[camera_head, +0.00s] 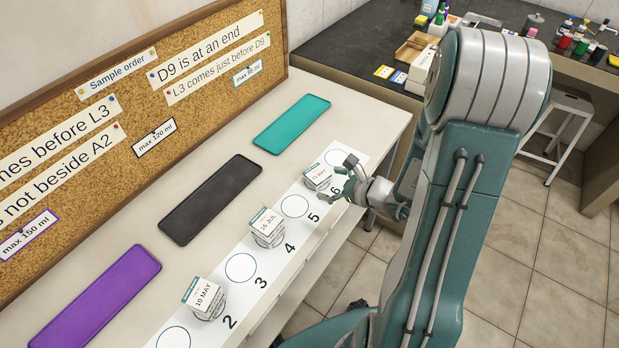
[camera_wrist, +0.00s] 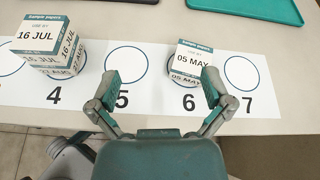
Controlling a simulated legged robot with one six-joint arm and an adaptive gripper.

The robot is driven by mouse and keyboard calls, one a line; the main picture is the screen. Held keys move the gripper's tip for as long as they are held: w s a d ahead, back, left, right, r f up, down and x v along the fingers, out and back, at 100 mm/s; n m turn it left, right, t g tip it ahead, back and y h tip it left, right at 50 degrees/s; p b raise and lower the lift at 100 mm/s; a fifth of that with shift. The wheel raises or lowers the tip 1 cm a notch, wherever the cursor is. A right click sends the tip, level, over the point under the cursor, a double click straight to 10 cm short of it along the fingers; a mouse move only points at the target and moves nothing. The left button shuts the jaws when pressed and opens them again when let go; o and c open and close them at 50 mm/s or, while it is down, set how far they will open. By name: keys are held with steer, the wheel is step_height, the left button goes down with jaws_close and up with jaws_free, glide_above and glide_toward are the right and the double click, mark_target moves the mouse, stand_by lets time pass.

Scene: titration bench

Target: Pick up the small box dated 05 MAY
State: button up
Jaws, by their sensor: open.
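The small white box dated 05 MAY (camera_wrist: 187,57) has a teal band and sits on the strip at number 6. It also shows in the head view (camera_head: 317,177). My gripper (camera_wrist: 160,82) is open and empty, its two fingers spread wide. In the wrist view the box appears between the fingers, much closer to the right finger, which overlaps its right edge. I cannot tell whether they touch. In the head view my gripper (camera_head: 349,180) is just right of the box.
A 16 JUL box (camera_wrist: 44,32) sits on a 27 AUG box at number 4. A 10 MAY box (camera_head: 205,297) stands nearer the front. Circles 5 and 7 are empty. Teal (camera_head: 291,124), black (camera_head: 210,199) and purple (camera_head: 95,299) trays lie behind the strip, below a corkboard (camera_head: 140,95).

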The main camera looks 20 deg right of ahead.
mark_target(317, 176)
steer(key=d+f+m+h, duration=0.1)
steer(key=d+f+m, duration=0.1)
steer(key=d+f+m+t+h, duration=0.1)
steer(key=f+m, duration=0.1)
steer(key=shift+s+d+f+h, duration=0.15)
steer(key=shift+d+f+h, duration=0.05)
steer(key=shift+d+h, duration=0.2)
steer(key=x, duration=0.4)
steer(key=shift+w, duration=0.3)
steer(key=shift+x, duration=3.05)
steer(key=shift+w+d+r, duration=0.1)
steer(key=shift+r, duration=0.1)
steer(key=c, duration=0.9)
